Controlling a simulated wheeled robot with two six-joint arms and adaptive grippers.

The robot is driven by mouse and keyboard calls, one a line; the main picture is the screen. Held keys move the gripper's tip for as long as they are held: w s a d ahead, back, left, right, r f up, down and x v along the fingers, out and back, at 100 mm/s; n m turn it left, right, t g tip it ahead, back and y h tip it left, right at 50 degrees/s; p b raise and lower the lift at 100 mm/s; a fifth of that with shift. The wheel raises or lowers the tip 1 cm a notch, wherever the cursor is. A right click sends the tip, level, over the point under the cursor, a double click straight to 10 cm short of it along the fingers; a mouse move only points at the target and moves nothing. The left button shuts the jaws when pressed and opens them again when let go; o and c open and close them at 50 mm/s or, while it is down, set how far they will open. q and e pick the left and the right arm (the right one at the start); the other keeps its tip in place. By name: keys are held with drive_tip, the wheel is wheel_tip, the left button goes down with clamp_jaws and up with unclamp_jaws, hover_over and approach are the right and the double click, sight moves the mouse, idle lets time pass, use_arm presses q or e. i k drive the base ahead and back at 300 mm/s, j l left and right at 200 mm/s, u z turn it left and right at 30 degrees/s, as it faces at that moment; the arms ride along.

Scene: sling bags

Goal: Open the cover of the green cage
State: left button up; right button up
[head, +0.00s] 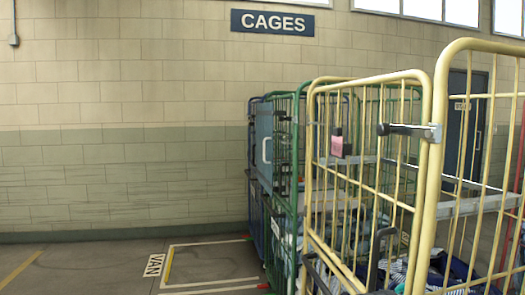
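The green cage (298,106) stands against the row's far side, behind a yellow cage that hides most of it. Its green tube frame and mesh side show at its left edge. A grey-blue panel (264,150) with a pale handle stands upright at its left; I cannot tell whether this panel is its cover or belongs to the blue cage behind. Dark fittings (283,117) show on the green mesh. Neither of my grippers is in view.
Cloth bags (400,270) lie inside. A blue cage (252,200) stands behind. The floor (100,265) at left is clear, with a marked VAN bay.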

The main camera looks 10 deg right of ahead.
sight(265, 110)
drive_tip(key=i+u, duration=0.3)
drive_tip(key=i, duration=1.2)
drive_tip(key=i+z, duration=0.3)
drive_tip(key=i, duration=0.15)
drive_tip(key=i+j+z, duration=0.3)
drive_tip(key=i, duration=0.15)
drive_tip(key=i+j+z, duration=0.3)
drive_tip(key=i+l, duration=0.1)
